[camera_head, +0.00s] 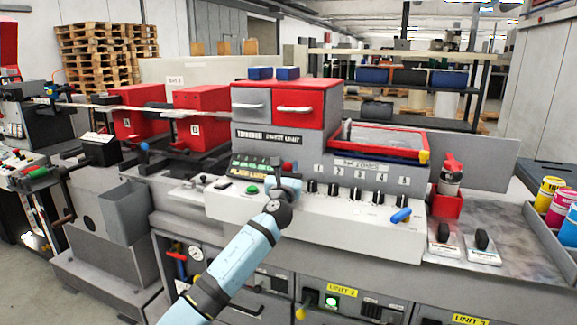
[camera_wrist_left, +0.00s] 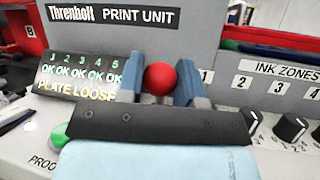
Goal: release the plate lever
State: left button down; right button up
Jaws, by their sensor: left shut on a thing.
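The plate lever ends in a red ball knob (camera_head: 287,166) on the front of the print unit; its shaft is hidden by my gripper. My left gripper (camera_head: 286,178) reaches the panel from below and is shut on this knob. In the left wrist view the red knob (camera_wrist_left: 160,79) sits between the two blue-grey fingers (camera_wrist_left: 159,84). To its left, a display (camera_wrist_left: 80,78) shows several green OKs and the words PLATE LOOSE. My right gripper is in neither view.
A green button (camera_head: 252,189) is close to my left gripper. A red-capped bottle (camera_head: 451,175) stands farther right.

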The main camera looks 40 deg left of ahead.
pick_arm(q)
jog(key=shift+f, duration=0.1)
jog(key=c, duration=1.1)
grip_release()
jog(key=o, duration=0.3)
jog(key=shift+s, duration=0.1)
jog(key=shift+s+d+f, duration=0.15)
jog(key=shift+s+d, duration=0.05)
jog(key=shift+s, duration=0.2)
jog(key=v, duration=1.2)
jog(key=shift+s+d, duration=0.15)
jog(key=shift+s, duration=0.2)
